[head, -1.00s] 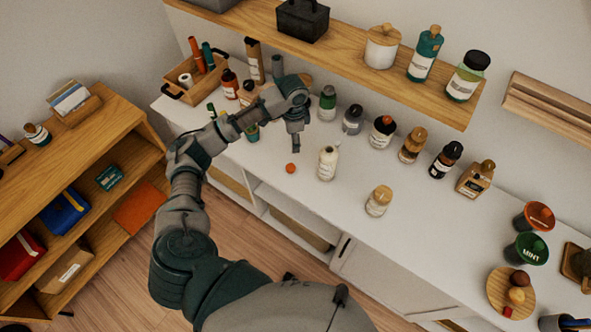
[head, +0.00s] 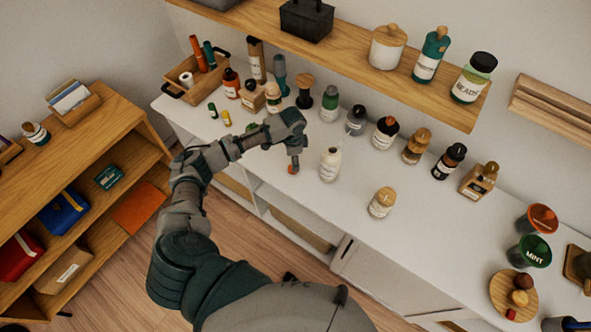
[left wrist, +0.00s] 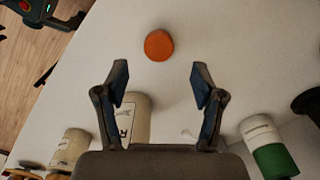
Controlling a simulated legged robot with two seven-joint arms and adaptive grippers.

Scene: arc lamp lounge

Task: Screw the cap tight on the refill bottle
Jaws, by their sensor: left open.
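The small orange cap (head: 292,170) lies on the white counter; in the left wrist view it is a round orange disc (left wrist: 158,45) beyond the fingertips. The white bottle (head: 330,165) with a printed label stands upright and uncapped just right of it. In the left wrist view, this bottle (left wrist: 136,118) shows beside the left-hand finger, partly hidden. My left gripper (head: 294,166) hangs over the cap in the head view, partly covering it. Its fingers (left wrist: 160,85) are spread with nothing between them. My right gripper is not in view.
A wooden-lidded jar (head: 382,203) stands right of the white bottle. A wooden shelf (head: 345,65) overhangs the back. The counter front near the cap is clear.

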